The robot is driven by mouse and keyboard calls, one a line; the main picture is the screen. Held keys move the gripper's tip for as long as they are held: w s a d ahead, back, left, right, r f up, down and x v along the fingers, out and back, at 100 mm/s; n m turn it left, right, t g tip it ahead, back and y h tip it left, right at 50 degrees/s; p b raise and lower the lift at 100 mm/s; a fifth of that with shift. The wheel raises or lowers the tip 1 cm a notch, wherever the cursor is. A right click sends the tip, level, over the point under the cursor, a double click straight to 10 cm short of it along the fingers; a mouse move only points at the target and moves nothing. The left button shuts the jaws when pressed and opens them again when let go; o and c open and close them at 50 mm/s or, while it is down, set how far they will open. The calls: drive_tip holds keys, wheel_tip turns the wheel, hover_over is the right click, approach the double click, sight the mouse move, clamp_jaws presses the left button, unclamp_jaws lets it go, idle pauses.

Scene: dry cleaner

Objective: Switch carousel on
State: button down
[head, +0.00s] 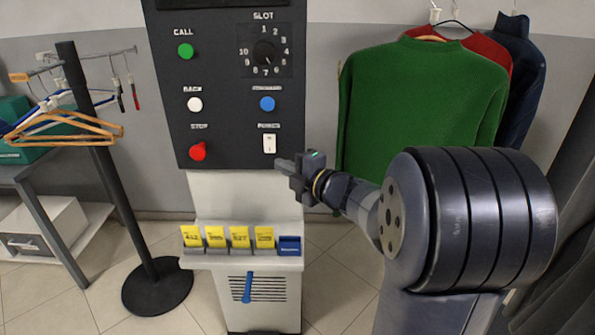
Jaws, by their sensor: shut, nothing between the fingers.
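The carousel's control panel (225,90) is a dark box on a pale pedestal, left of centre in the head view. A white rocker switch (269,144) labelled power sits at its lower right. My gripper (283,164) is shut and empty. Its tip is just below and right of the switch, in front of the panel's lower edge; I cannot tell whether it touches the panel. The panel also has a green call button (185,51), a slot dial (264,52), a white back button (195,104), a blue button (267,104) and a red stop button (198,151).
Yellow cards (214,237) and a blue holder (289,246) sit on the pedestal's ledge, above a blue lever (247,287). A black stand (108,170) with hangers (65,128) is at left. A green sweater (420,100) hangs behind my arm.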

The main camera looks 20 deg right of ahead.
sight(265, 151)
drive_tip(key=shift+w+a+f+p, duration=0.1)
drive_tip(key=shift+w+f+p, duration=0.1)
drive_tip(key=shift+w, duration=1.55)
drive_tip(key=shift+w+a+f+p, duration=0.1)
drive_tip(key=shift+w+f+p, duration=0.1)
drive_tip(key=shift+w, duration=1.5)
